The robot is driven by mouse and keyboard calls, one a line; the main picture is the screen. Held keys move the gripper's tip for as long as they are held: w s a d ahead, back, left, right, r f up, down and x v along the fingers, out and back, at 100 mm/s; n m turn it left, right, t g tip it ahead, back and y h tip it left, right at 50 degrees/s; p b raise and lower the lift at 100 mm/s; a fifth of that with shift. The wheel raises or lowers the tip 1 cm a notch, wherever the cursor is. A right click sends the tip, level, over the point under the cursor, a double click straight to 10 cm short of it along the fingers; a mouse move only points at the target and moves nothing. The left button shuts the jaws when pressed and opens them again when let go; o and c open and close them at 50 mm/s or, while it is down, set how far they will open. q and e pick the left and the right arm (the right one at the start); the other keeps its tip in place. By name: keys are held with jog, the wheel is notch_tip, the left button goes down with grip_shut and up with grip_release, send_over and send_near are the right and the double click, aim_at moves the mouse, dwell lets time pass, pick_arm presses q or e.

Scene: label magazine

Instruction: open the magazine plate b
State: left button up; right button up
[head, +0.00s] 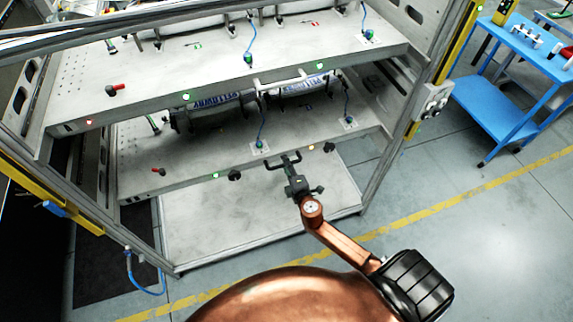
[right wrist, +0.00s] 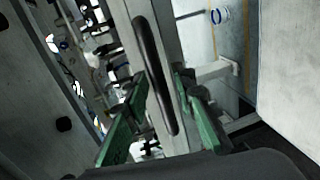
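The magazine is a metal frame with stacked grey plates. The upper plate (head: 145,88) has a pale bar handle (head: 281,82) on its front edge. I see no letter marking plate b. My right gripper (head: 284,161) is at the lower plate's front edge, fingers apart. In the right wrist view its green fingers (right wrist: 160,88) stand either side of a grey strip with a long dark shape (right wrist: 155,75), slot or handle, I cannot tell which. Contact is unclear. My left gripper is out of view.
Label rolls (head: 215,108) sit on the lower plate under the upper one. Frame posts (head: 398,135) flank the plates. A blue table (head: 490,105) stands at the right. The floor (head: 480,235) in front of the magazine is clear at the right.

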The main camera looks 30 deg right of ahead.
grip_shut()
dwell(0.5)
